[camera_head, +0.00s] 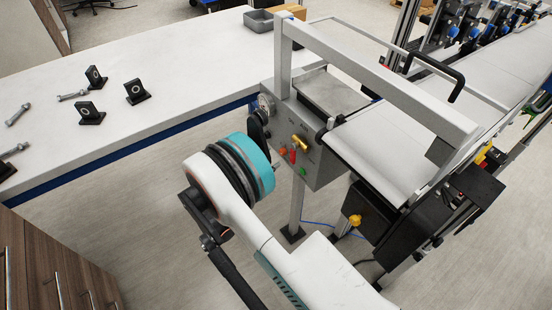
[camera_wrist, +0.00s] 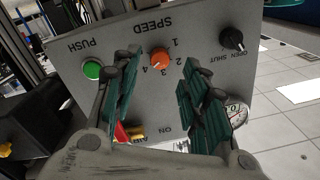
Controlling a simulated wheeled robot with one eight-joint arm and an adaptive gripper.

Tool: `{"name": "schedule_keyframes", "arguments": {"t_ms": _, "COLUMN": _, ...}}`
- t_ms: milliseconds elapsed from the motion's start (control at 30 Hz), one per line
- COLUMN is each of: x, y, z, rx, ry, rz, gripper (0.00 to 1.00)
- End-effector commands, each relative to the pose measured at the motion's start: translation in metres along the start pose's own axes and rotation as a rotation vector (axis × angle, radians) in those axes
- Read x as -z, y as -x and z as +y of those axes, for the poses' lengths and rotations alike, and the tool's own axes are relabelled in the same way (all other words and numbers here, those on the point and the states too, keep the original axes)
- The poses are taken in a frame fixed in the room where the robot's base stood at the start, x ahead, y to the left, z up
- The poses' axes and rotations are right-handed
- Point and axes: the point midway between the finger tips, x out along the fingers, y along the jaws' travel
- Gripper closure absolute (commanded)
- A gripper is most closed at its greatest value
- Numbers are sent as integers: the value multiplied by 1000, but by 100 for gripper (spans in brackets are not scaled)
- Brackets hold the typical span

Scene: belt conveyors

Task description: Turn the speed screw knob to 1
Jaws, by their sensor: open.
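The orange speed screw knob (camera_wrist: 160,59) sits on the grey control panel (camera_wrist: 205,62), under the word SPEED, which appears upside down in the wrist view. Digits 1 to 4 ring the knob; its exact setting is too small to read. In the head view the knob (camera_head: 283,151) is a small orange spot on the panel. My gripper (camera_wrist: 162,64) is open, with its two green-padded fingers on either side of the knob in the picture. I see no contact with the knob; the exact depth gap cannot be told.
The panel also bears a green PUSH button (camera_wrist: 92,69), a black OPEN/SHUT knob (camera_wrist: 232,39), a red part (camera_wrist: 121,132) and a gauge (camera_wrist: 238,114). The conveyor belt (camera_head: 385,150) lies right of the panel. A white table (camera_head: 160,75) with black brackets stands left.

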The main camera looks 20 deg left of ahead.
Motion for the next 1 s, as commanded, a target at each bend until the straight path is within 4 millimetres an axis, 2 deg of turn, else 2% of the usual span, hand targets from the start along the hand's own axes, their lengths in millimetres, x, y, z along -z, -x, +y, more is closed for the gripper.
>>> {"name": "schedule_keyframes", "arguments": {"t_ms": 100, "x": -1, "y": -20, "z": 1, "rx": -2, "ry": 0, "rz": 1, "gripper": 59}}
{"name": "schedule_keyframes", "arguments": {"t_ms": 233, "x": -1, "y": -33, "z": 1, "rx": -1, "ry": 0, "rz": 1, "gripper": 59}}
{"name": "schedule_keyframes", "arguments": {"t_ms": 400, "x": 0, "y": -40, "z": 0, "rx": 0, "ry": 0, "rz": 0, "gripper": 59}}
{"name": "schedule_keyframes", "arguments": {"t_ms": 633, "x": 0, "y": -40, "z": 0, "rx": 0, "ry": 0, "rz": 0, "gripper": 59}}
{"name": "schedule_keyframes", "arguments": {"t_ms": 667, "x": 0, "y": -40, "z": 0, "rx": 0, "ry": 0, "rz": 0, "gripper": 62}}
{"name": "schedule_keyframes", "arguments": {"t_ms": 833, "x": 0, "y": -40, "z": 0, "rx": 0, "ry": 0, "rz": 0, "gripper": 100}}
{"name": "schedule_keyframes", "arguments": {"t_ms": 1000, "x": 0, "y": -40, "z": 0, "rx": 0, "ry": 1, "rz": 0, "gripper": 100}}
